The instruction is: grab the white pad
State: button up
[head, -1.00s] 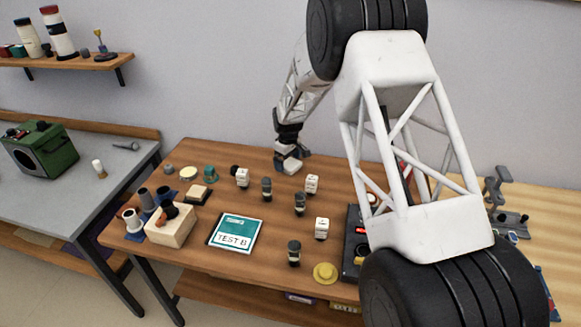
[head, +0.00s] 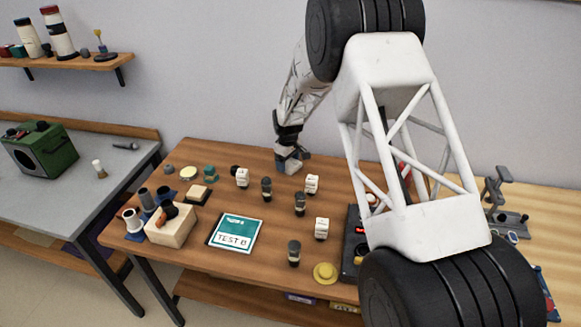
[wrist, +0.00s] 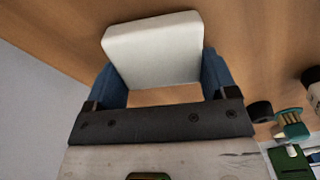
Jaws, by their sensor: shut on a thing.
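The white pad (wrist: 153,45) is a pale block with rounded edges, seen in the wrist view. It sits between the two blue fingers of my gripper (wrist: 160,78), which are shut on its sides. Brown wood table (wrist: 236,30) shows behind the pad; I cannot tell whether the pad still touches it. In the head view my gripper (head: 289,162) is low at the back of the wooden table (head: 205,264), near the wall, and too small there to make out the pad clearly.
Several small black and white blocks (head: 242,178) stand in front of my gripper. A dark device (head: 352,243) is at right.

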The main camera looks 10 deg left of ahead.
aim_at(288, 162)
notch_tip(288, 162, up, 10)
dwell(0.9)
jog(key=shift+d, duration=0.1)
dwell(0.5)
